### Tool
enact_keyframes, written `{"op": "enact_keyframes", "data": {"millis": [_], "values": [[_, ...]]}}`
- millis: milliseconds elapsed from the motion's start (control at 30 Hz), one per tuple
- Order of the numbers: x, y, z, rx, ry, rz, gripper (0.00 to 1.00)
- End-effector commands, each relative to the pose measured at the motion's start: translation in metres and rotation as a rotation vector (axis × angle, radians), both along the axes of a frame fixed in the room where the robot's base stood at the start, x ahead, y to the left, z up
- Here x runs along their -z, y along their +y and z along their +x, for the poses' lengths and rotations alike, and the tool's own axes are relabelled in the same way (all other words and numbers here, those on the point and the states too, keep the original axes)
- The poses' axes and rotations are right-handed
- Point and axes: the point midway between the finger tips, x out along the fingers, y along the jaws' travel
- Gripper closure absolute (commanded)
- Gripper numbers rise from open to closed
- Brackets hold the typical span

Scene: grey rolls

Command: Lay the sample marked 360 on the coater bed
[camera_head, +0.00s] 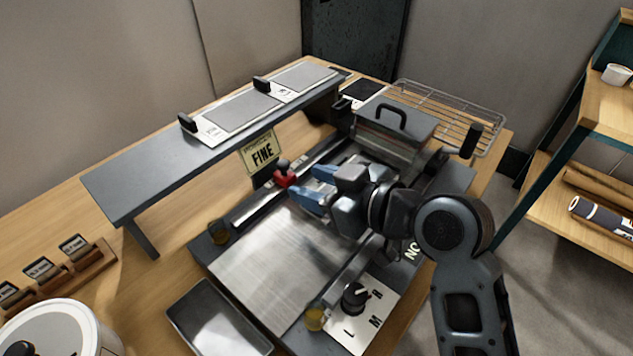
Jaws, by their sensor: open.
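Two flat grey samples, one nearer (242,110) and one farther (303,76), lie on the dark raised shelf, each with a black grip and a white label strip. The label print is too small to read, so I cannot tell which is marked 360. The bare metal coater bed (275,262) lies below the shelf, with nothing on its visible part. My gripper (309,187) is over the bed's far part, its blue fingers apart and empty, just right of a red knob (283,179). My arm hides part of the coater.
A lidded box with a handle (395,124) and a wire rack (455,110) stand behind my gripper. A dial panel (362,318) and metal tray (205,322) are in front. Labelled blocks (75,247) stand left.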

Motion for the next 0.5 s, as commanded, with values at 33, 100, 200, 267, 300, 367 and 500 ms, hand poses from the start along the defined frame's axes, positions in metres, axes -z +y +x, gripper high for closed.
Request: {"op": "enact_keyframes", "data": {"millis": [33,100,200,267,300,367,500], "values": [[0.036,-0.004,-0.004,0.002,0.051,-0.026,0.54],[0.032,-0.008,-0.007,0.003,0.048,-0.025,0.54],[0.024,-0.017,-0.014,0.005,0.042,-0.022,0.54],[0.017,-0.025,-0.019,0.006,0.037,-0.019,0.54],[0.012,-0.029,-0.023,0.007,0.033,-0.017,0.54],[0.003,-0.035,-0.029,0.005,0.025,-0.013,0.54],[-0.014,-0.049,-0.04,0.005,0.01,-0.007,0.54]]}}
